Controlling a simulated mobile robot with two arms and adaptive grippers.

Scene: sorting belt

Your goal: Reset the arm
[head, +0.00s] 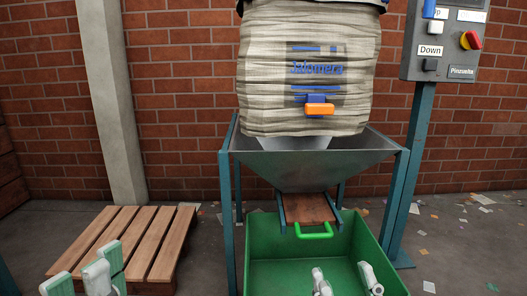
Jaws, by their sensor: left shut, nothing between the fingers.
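My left gripper (98,264) is at the lower left, in front of the wooden pallet. It is shut with nothing held, and its lower part is cut off by the frame edge. My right gripper (344,280) shows at the bottom edge, in front of the green bin (262,277). Its two white finger parts stand apart, with nothing seen between them. The rest of both arms is out of view.
A big woven sack (265,75) hangs over a grey metal hopper (300,170) on a teal frame. A brown slide plate with a green handle (314,235) is under the hopper. A wooden pallet (150,240) lies left. A control box (445,45) stands right.

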